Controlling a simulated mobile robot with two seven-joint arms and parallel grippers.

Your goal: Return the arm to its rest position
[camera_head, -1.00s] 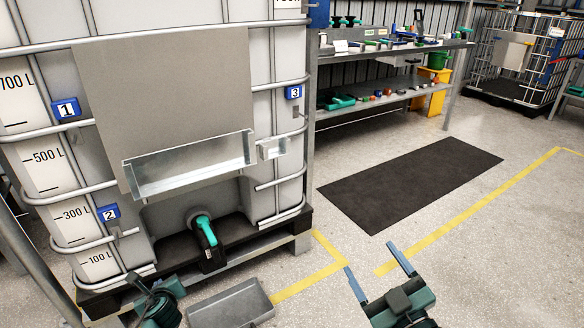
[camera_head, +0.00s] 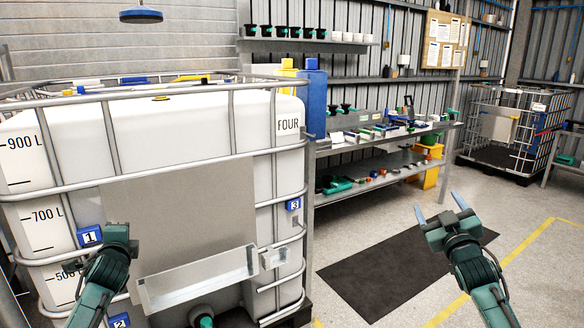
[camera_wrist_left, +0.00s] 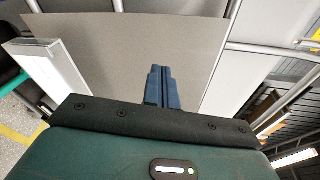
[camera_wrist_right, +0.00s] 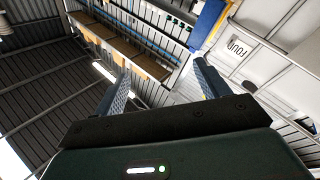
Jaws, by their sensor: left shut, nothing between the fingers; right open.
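My right gripper (camera_head: 440,200) is raised in front of the dark floor mat, with its two blue fingers spread and nothing between them. In the right wrist view its open fingers (camera_wrist_right: 160,85) point up toward the wall shelves and roof. My left gripper (camera_head: 118,232) is raised in front of the grey panel on the white tank (camera_head: 70,145); its fingers are hard to see in the head view. In the left wrist view its blue fingers (camera_wrist_left: 158,85) are together and empty, with the grey panel (camera_wrist_left: 125,50) beyond them.
A clear tray (camera_head: 195,280) sticks out from the tank front near my left arm. A workbench (camera_head: 385,140) with tools and small parts stands behind. A dark mat (camera_head: 380,270) lies on open floor. A caged tank (camera_head: 505,125) stands at the far right.

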